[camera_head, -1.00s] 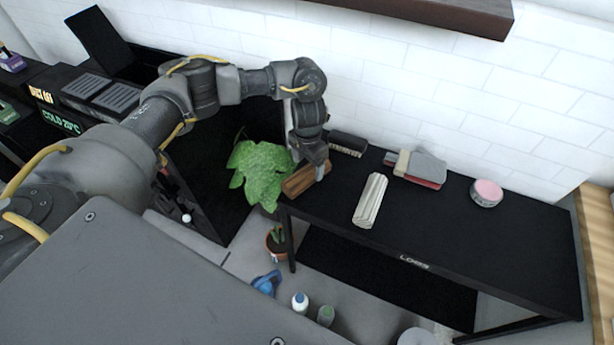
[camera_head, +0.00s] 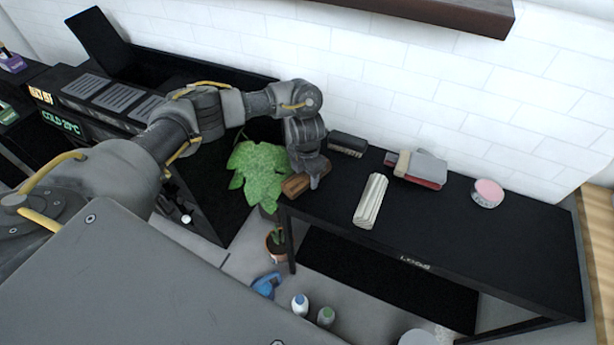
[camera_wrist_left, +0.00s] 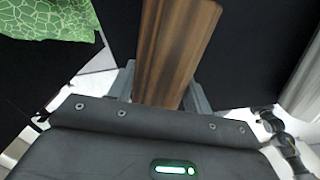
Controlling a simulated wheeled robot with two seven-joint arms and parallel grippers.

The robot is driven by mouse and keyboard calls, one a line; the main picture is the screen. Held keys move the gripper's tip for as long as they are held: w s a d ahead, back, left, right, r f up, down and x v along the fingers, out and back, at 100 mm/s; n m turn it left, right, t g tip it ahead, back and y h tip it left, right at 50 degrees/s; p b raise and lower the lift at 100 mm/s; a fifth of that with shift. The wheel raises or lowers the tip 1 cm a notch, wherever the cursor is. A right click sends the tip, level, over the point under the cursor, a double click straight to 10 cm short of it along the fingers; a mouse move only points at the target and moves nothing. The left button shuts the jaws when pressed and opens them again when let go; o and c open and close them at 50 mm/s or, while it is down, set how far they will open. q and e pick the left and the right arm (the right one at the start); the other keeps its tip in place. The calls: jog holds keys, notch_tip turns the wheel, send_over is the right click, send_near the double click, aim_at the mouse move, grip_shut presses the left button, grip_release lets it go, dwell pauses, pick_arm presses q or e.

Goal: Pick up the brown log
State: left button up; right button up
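The brown log (camera_head: 296,186) lies at the left end of the black table, beside the green plant. My left gripper (camera_head: 316,181) is down at the log and covers its right part in the head view. In the left wrist view the log (camera_wrist_left: 172,50) runs between the two fingers of my left gripper (camera_wrist_left: 160,88). The fingers lie close along both sides of the log, and I see no clear gap. Whether they press on it I cannot tell. My right gripper is not in view.
On the black table (camera_head: 470,234) are a pale ridged block (camera_head: 370,201), a dark brush (camera_head: 347,143), a grey and red item (camera_head: 418,168) and a pink-topped round tin (camera_head: 487,193). A leafy plant (camera_head: 259,172) stands left of the table. A white tiled wall (camera_head: 440,90) is behind.

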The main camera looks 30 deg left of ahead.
pick_arm(q)
jog(key=c, duration=0.7)
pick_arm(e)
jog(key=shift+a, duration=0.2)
pick_arm(q)
jog(key=shift+r, duration=0.15)
jog(key=shift+r, duration=0.25)
notch_tip(320, 180, up, 2)
jog(key=shift+w+r+p, duration=0.1)
jog(key=shift+r+p, duration=0.1)
jog(key=shift+p, duration=0.35)
jog(key=s+d+r, duration=0.1)
jog(key=s+r, duration=0.2)
jog(key=s, duration=0.1)
jog(key=s+d+r+p, duration=0.1)
jog(key=s+r, duration=0.2)
jog(key=s, duration=0.2)
jog(key=s+d+r, duration=0.1)
jog(key=s+r, duration=0.2)
jog(key=s, duration=0.1)
jog(key=shift+s+d+r+p, duration=0.25)
jog(key=shift+s+r+p, duration=0.05)
jog(key=shift+s+r, duration=0.1)
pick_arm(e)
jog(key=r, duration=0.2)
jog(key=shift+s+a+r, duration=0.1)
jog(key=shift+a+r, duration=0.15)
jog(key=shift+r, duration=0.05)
